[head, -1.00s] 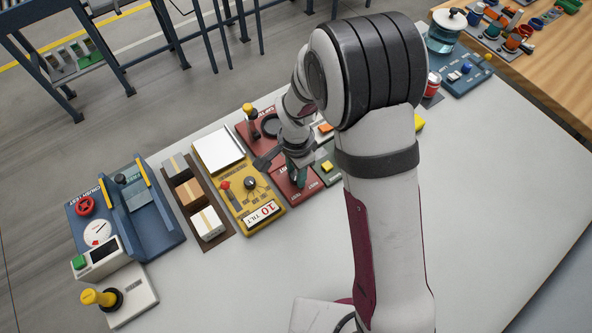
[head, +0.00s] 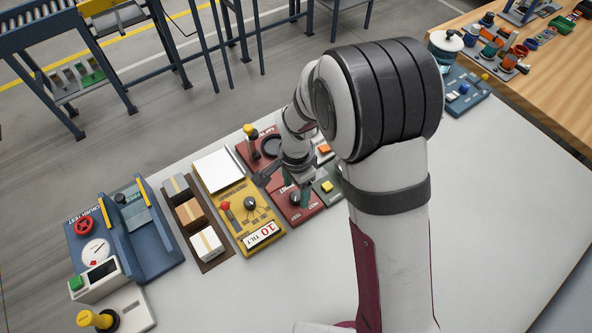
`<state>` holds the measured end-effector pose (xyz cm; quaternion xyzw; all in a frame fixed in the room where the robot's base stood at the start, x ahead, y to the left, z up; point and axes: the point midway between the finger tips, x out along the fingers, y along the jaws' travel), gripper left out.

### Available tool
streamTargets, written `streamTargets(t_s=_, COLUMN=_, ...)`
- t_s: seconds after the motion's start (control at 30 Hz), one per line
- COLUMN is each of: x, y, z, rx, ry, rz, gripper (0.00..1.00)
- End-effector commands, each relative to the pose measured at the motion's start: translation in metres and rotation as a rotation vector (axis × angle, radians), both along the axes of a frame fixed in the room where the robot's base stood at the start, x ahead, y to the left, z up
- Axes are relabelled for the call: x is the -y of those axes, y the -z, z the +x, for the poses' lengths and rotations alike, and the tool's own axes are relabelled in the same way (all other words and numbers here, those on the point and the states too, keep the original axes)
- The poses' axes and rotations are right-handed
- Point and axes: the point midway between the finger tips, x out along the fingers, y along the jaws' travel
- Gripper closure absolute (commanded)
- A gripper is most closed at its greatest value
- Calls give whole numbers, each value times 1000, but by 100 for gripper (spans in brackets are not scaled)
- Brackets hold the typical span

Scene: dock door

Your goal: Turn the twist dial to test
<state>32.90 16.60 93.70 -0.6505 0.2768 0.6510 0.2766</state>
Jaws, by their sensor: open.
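A dark twist dial (head: 295,198) sits on a red panel (head: 291,213) with white lettering, in the middle of the row of devices. One word on it seems to read TEST. The dial's pointer direction is too small to tell. My gripper (head: 285,188) is above the red panel, close to the dial, with its dark fingers apart and nothing seen between them. One finger is at the panel's upper left, the other near the dial's right side. I cannot tell whether a finger touches the dial. My arm hides part of the area to the right.
A yellow tilt panel (head: 226,205) with a red-topped lever and black knob stands close on the left. A green panel (head: 327,188) with a yellow button is close on the right. Behind is a red panel with a yellow-topped post (head: 250,133). The front table (head: 300,275) is clear.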

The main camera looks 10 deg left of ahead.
Motion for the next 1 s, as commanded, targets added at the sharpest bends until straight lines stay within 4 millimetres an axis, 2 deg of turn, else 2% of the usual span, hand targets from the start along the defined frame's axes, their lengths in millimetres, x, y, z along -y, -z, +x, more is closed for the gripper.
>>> streamTargets(t_s=0.2, x=-1, y=-70, z=1, rx=8, ry=0, rz=3, gripper=31)
streamTargets(t_s=0.4, x=0, y=-120, z=1, rx=4, ry=0, rz=2, gripper=31)
streamTargets(t_s=0.6, x=0, y=-137, z=0, rx=1, ry=-1, rz=0, gripper=31)
streamTargets(t_s=1.0, x=1, y=-137, z=0, rx=1, ry=-1, rz=1, gripper=31)
